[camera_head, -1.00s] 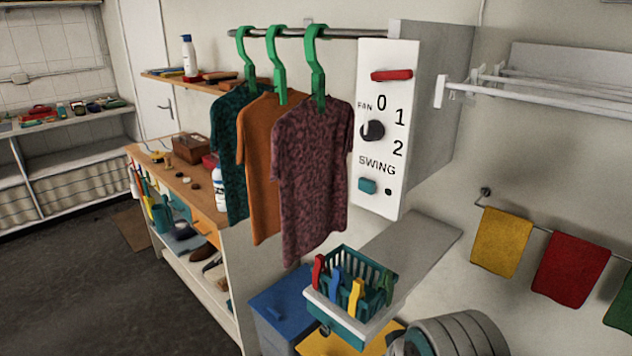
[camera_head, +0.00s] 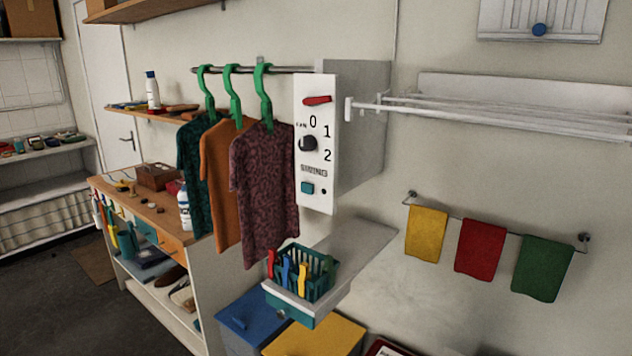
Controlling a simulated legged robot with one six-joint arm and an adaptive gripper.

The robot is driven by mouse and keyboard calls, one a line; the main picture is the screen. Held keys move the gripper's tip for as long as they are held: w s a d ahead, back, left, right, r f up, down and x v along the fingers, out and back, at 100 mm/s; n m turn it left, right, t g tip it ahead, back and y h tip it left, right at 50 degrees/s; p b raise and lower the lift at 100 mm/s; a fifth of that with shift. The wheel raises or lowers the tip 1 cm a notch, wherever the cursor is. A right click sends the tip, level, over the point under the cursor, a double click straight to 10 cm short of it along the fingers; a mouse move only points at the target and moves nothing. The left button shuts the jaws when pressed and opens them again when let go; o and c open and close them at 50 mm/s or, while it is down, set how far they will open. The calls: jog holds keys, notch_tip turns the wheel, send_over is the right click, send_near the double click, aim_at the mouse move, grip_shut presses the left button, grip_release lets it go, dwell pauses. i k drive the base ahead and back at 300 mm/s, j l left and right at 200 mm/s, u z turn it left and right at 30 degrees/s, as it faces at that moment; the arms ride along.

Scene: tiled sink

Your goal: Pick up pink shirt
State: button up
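A pink shirt with a dark mottled pattern (camera_head: 265,190) hangs on a green hanger (camera_head: 263,95) from a metal rod (camera_head: 225,70). It is the nearest of three hanging shirts. An orange shirt (camera_head: 220,180) hangs just behind it to the left, and a dark green patterned shirt (camera_head: 192,160) hangs behind that one. The pink shirt covers part of the orange one. My gripper does not show in this view.
A control box (camera_head: 318,150) stands right of the shirts. A teal basket with clothespins (camera_head: 290,305) sits below the pink shirt. A wooden workbench (camera_head: 150,215) is behind left. A white drying rack (camera_head: 490,108) and yellow, red and green cloths (camera_head: 480,248) are at right.

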aim_at(262, 165)
jog(key=i+j+z, duration=0.2)
jog(key=j+z, duration=0.25)
jog(key=i+j+z, duration=0.1)
jog(key=j+z, duration=0.2)
jog(key=z, duration=0.2)
jog(key=i+j, duration=0.1)
jog(key=j, duration=0.4)
jog(key=i+j, duration=0.1)
jog(key=j, duration=0.45)
jog(key=i+j, duration=0.1)
jog(key=j, duration=0.95)
jog(key=i, duration=0.05)
